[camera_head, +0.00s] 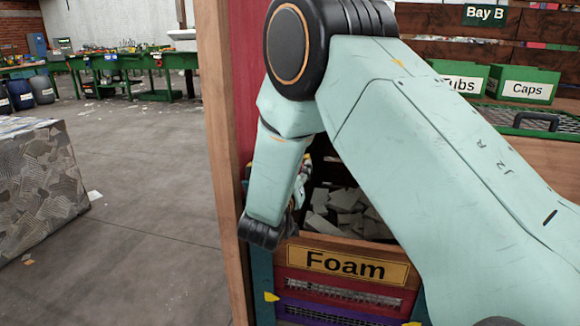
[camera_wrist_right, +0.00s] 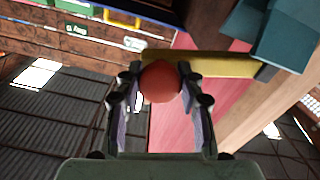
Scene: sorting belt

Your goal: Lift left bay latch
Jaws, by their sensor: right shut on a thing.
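In the right wrist view a round red knob (camera_wrist_right: 160,82) sits at the near end of a yellow latch bar (camera_wrist_right: 228,65). The bar crosses a red panel (camera_wrist_right: 180,115) beside a wooden post. My right gripper (camera_wrist_right: 158,84) has its two fingers on either side of the knob, shut on it. In the head view my right arm comes in from the right and hides the latch and most of its gripper. My left gripper is in neither view.
A bay with a Foam sign (camera_head: 341,265) holds grey-white pieces (camera_head: 345,210) behind my arm. A wooden post (camera_head: 222,150) edges it on the left. Green bins marked Caps (camera_head: 528,87) stand at upper right. A patterned block (camera_head: 40,190) is at left; the floor between is mostly clear.

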